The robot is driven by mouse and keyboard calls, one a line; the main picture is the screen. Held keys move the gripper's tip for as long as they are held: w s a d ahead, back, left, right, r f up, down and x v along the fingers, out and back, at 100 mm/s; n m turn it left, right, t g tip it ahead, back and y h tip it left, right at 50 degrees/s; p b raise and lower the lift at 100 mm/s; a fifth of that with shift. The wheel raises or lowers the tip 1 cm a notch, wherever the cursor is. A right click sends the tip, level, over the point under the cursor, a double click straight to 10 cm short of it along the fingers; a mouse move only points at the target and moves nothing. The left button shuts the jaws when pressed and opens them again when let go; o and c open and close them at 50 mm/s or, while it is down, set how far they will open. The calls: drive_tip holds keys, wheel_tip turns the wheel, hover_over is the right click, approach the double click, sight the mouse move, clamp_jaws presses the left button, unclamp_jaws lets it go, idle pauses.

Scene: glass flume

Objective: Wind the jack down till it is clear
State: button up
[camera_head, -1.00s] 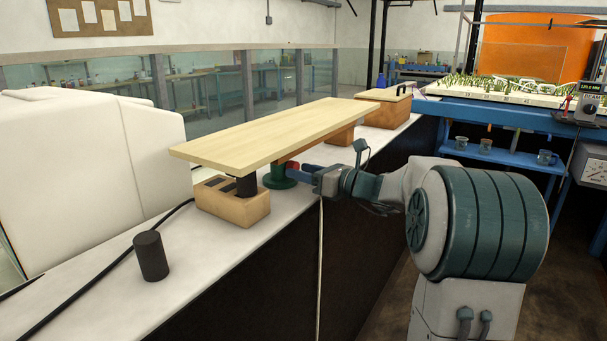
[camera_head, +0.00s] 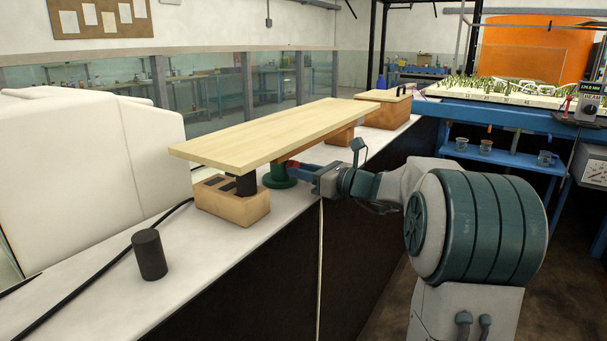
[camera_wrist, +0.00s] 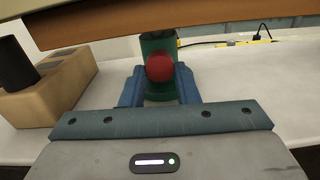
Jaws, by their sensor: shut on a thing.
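The green jack (camera_head: 279,178) stands on the white bench top under the pale wooden board (camera_head: 265,132). In the wrist view its green body (camera_wrist: 158,42) rises to the wood above; whether they touch I cannot tell. A red ball knob (camera_wrist: 159,67) sits on the jack's near side. My gripper (camera_head: 299,171) reaches in from the right, low beside the jack. Its blue fingers are shut on the red knob and cover part of it and of the jack's lower body.
A wooden block (camera_head: 233,208) with a black cylinder (camera_head: 246,184) stands under the board's near end. A loose black cylinder (camera_head: 149,255) stands on the bench, near a black cable. A wooden support (camera_head: 341,138) stands under the far end, with a wooden box (camera_head: 386,107) beyond.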

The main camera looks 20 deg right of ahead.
drive_tip(key=n+b, duration=0.2)
drive_tip(key=n, duration=0.1)
drive_tip(key=shift+f+b, duration=0.2)
drive_tip(key=shift+b, duration=0.15)
drive_tip(key=n+b, duration=0.4)
drive_tip(key=n, duration=0.1)
drive_tip(key=n+b, duration=0.7)
drive_tip(key=shift+w+d, duration=0.1)
drive_tip(key=n+b, duration=0.4)
drive_tip(key=shift+r, duration=0.15)
drive_tip(key=shift+r+n+b, duration=0.2)
drive_tip(key=shift+n+b, duration=0.65)
drive_tip(key=shift+n, duration=0.45)
drive_tip(key=o, duration=1)
